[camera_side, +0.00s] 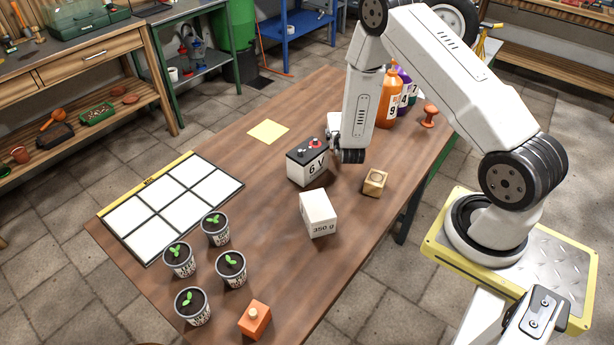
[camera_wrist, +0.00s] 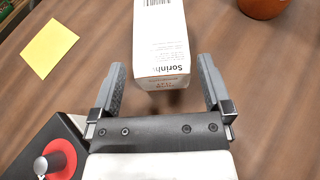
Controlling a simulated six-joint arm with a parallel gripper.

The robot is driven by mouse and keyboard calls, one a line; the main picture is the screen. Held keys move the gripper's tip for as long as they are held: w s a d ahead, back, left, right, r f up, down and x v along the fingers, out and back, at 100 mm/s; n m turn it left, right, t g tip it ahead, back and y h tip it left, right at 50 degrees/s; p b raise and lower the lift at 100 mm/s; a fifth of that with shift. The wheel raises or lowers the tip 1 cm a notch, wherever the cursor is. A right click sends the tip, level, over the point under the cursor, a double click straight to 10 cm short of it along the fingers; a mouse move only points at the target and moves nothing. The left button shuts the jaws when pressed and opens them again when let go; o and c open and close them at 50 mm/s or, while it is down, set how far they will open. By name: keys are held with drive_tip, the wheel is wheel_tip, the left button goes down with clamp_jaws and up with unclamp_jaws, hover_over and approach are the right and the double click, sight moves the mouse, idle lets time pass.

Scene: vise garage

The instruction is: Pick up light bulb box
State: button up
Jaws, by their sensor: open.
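A white box with a barcode, dark lettering and small red print, which I take for the light bulb box (camera_wrist: 162,42), lies ahead of my gripper in the wrist view. My gripper (camera_wrist: 160,72) is open, one finger on each side of the box's near end, with a gap showing on both sides. The box's far end runs out of the picture. In the side view my gripper (camera_side: 348,148) is low over the table behind the battery, and my arm hides the box and most of the fingers.
The 6 V battery (camera_side: 309,168) stands close beside my gripper; its red-knobbed top shows in the wrist view (camera_wrist: 58,160). A yellow note (camera_side: 268,131) lies left. Orange bottle (camera_side: 389,97), wooden block (camera_side: 375,182) and white 350 g block (camera_side: 318,214) stand nearby.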

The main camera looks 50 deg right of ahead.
drive_tip(key=shift+x, duration=2.6)
drive_tip(key=c, duration=0.9)
